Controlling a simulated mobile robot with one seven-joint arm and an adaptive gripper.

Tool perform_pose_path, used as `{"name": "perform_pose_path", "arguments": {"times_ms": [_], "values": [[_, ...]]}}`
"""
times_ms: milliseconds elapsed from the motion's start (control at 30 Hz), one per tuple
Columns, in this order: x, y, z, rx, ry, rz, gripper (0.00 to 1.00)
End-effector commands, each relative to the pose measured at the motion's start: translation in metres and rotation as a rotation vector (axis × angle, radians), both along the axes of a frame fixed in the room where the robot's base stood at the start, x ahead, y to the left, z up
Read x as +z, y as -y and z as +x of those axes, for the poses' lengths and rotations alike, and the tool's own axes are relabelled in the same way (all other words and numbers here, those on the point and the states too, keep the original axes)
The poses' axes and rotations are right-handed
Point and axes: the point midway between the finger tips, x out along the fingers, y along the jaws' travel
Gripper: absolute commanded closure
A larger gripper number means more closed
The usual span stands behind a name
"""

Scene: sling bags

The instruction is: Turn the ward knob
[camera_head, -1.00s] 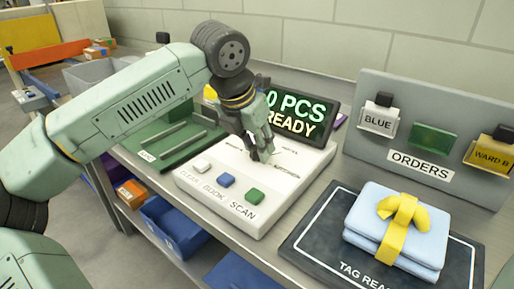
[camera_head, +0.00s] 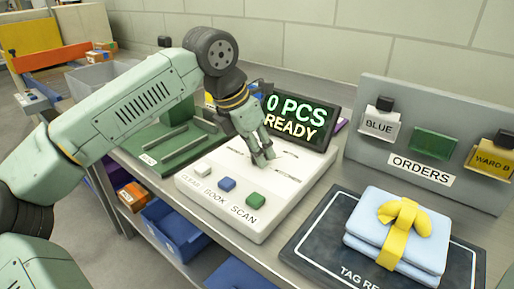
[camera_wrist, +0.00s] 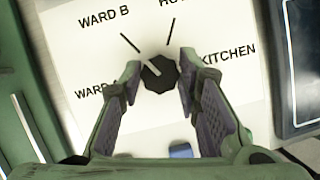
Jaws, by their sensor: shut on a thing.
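The ward knob (camera_wrist: 158,74) is small, dark and faceted, on a white panel with printed labels and tick lines. Its pale mark points up-left in the wrist view, roughly toward the WARD B tick. My gripper (camera_wrist: 160,64) is shut on the knob, one finger on each side. In the head view my gripper (camera_head: 263,158) points down onto the white console (camera_head: 190,182) and hides the knob. In the wrist view the label at lower left is partly covered by a finger, and the upper right label is cut off.
A display (camera_head: 300,118) behind reads 0 PCS READY. A green tray (camera_head: 165,150) stands left. An ORDERS rack (camera_head: 420,100) and a dark mat (camera_head: 310,235) with folded, yellow-tied blue cloth (camera_head: 375,230) stand right.

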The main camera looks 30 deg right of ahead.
Motion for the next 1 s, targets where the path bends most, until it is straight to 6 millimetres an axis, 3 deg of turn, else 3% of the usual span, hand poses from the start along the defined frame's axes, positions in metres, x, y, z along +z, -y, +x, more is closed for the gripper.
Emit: {"name": "perform_pose_path", "arguments": {"times_ms": [67, 100, 367, 767, 1000], "values": [[0.000, 0.000, 0.000, 0.000, 0.001, -0.001, 0.97], [0.000, 0.000, 0.000, 0.000, 0.001, -0.001, 0.68], [0.000, 0.000, 0.000, 0.001, 0.001, 0.000, 0.50], [0.006, -0.002, 0.001, 0.003, 0.002, 0.000, 0.49], [0.046, -0.018, -0.001, 0.005, 0.004, -0.002, 0.49]]}}
